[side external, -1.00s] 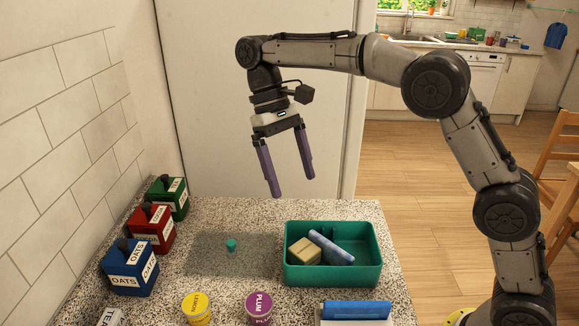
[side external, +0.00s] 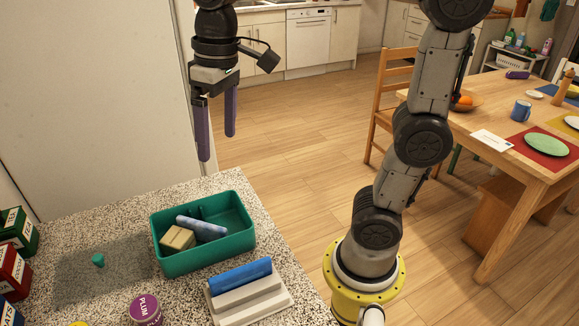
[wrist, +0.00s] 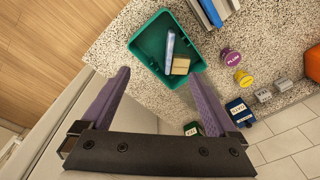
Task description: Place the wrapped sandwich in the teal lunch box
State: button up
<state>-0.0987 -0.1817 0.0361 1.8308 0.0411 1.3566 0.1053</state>
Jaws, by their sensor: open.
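The teal lunch box (side external: 177,266) stands open on the speckled counter; it also shows in the wrist view (wrist: 146,72). Inside lie a tan block (side external: 177,239), which looks like the wrapped sandwich, and a pale blue patterned roll (side external: 203,229) beside it. The tan block (wrist: 181,66) and the roll (wrist: 170,48) also show in the wrist view. My gripper (side external: 217,146) is open and empty, fingers pointing down, above and apart from the box. In the wrist view its fingers (wrist: 160,76) spread in front of the box.
A plum jar (side external: 146,308) and canisters (side external: 15,265) are at left. Open floor lies beyond the counter.

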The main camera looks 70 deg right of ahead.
jog(key=s+d+f+t, duration=0.2)
jog(key=s+f, duration=0.1)
jog(key=s, duration=0.2)
jog(key=s+d+f+t, duration=0.1)
jog(key=s+f+t, duration=0.1)
jog(key=s+f, duration=0.2)
jog(key=s, duration=0.2)
jog(key=shift+s+d+f+t+h, duration=0.15)
jog(key=shift+s+d+t+h, duration=0.15)
jog(key=shift+d, duration=0.05)
